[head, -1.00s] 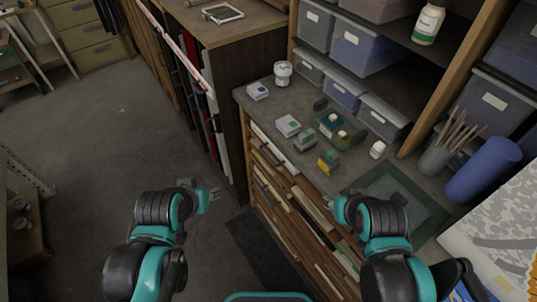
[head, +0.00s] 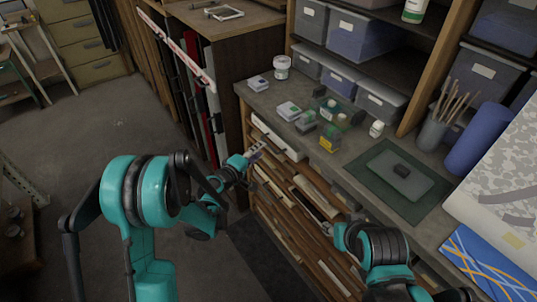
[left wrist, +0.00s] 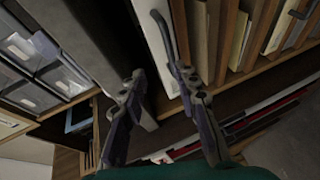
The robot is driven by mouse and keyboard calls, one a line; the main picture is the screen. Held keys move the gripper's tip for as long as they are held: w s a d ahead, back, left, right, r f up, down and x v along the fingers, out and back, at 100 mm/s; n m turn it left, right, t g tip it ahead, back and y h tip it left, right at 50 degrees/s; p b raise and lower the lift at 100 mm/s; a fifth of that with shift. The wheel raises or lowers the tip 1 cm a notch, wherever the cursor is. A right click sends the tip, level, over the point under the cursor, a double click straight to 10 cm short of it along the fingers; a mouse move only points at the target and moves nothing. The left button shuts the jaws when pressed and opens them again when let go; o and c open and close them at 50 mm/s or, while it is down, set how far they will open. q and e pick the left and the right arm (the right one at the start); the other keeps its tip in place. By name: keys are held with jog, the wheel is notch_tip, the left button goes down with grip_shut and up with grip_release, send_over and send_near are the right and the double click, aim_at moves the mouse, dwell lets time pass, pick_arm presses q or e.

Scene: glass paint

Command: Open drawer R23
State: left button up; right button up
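The drawer cabinet (head: 290,215) has a stack of shallow wooden drawers under the grey worktop. I cannot read a label marking R23. A pale drawer front (head: 277,139) is at the top left; it also shows in the left wrist view (left wrist: 152,55). A dark bar handle (left wrist: 165,38) stands out in front of it. My left gripper (head: 257,149) is by the upper left drawers, and its two fingers are apart in the left wrist view (left wrist: 158,84). The right finger is near the handle's end; contact is unclear. My right arm is in front of the cabinet; its fingers cannot be made out.
On the worktop are small boxes, jars, a green mat (head: 377,177), a brush cup (head: 434,131) and a blue roll (head: 482,137). Grey bins (head: 380,100) stand at the back. A rack of panels is left of the cabinet.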

aim_at(269, 145)
pick_arm(q)
jog(key=shift+n+t, duration=0.4)
jog(key=w+d+f, duration=0.1)
jog(key=w, duration=0.1)
jog(key=w+d+f+b, duration=0.1)
jog(key=w, duration=0.1)
jog(key=w+d+f+b, duration=0.1)
jog(key=w+d, duration=0.1)
jog(key=w, duration=0.1)
jog(key=shift+f, duration=0.35)
jog(key=shift+c, duration=0.4)
grip_shut()
